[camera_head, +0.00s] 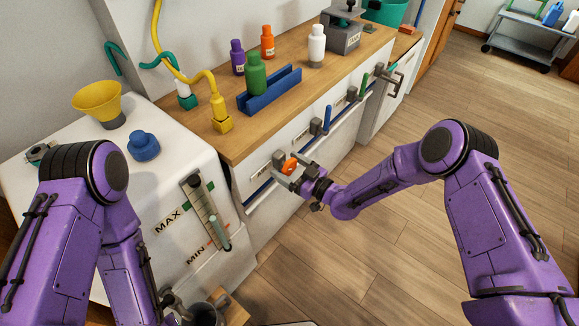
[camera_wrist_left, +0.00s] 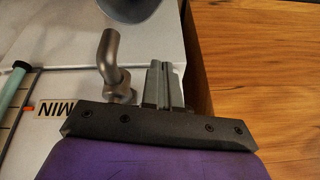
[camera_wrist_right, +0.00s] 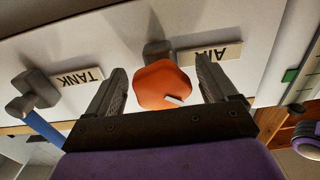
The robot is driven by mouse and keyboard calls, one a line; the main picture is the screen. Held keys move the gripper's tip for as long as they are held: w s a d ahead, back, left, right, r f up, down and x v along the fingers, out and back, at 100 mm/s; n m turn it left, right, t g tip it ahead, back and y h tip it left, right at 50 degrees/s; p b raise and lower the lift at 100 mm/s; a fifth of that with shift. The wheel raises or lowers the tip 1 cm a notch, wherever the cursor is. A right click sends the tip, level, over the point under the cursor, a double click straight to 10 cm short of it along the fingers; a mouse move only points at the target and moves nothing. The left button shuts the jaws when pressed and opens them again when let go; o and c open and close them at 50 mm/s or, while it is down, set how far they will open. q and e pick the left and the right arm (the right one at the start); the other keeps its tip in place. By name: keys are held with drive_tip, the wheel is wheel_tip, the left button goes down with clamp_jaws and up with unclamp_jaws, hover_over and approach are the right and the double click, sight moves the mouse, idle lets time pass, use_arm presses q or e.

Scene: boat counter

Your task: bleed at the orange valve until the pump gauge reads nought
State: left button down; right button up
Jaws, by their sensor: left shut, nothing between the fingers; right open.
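The orange valve (camera_head: 290,165) is a knob on the white counter front. In the right wrist view the orange valve (camera_wrist_right: 160,85) is by an upside-down AIR label (camera_wrist_right: 218,62), with a small pale mark on its face. My right gripper (camera_head: 292,169) is open, its fingers on either side of the knob; I cannot tell whether they touch it. My left gripper (camera_wrist_left: 165,85) is shut and empty, beside a bent metal spout (camera_wrist_left: 110,65) on the white tank's side. I cannot make out a pump gauge reading.
The white tank (camera_head: 180,125) has a MAX/MIN level tube (camera_head: 205,213). A blue-handled valve (camera_head: 327,118) is by the TANK label (camera_wrist_right: 75,80). A green-handled valve (camera_head: 362,85) is farther along. Bottles and a blue rack (camera_head: 270,92) stand on the counter.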

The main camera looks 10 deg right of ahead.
drive_tip(key=shift+s+r, duration=0.15)
drive_tip(key=shift+s, duration=0.05)
drive_tip(key=shift+c, duration=0.7)
drive_tip(key=shift+w, duration=0.1)
drive_tip(key=c, duration=0.9)
drive_tip(key=shift+o, duration=0.2)
drive_tip(key=shift+f+n+b, duration=0.25)
drive_tip(key=shift+n+b, duration=0.4)
drive_tip(key=shift+n, duration=0.15)
drive_tip(key=shift+d+r+n, duration=0.1)
drive_tip(key=shift+r+n, duration=0.05)
drive_tip(key=shift+n, duration=0.45)
drive_tip(key=o, duration=1)
drive_tip(key=v, duration=1)
drive_tip(key=shift+s+d+b, duration=0.2)
drive_tip(key=shift+b, duration=0.25)
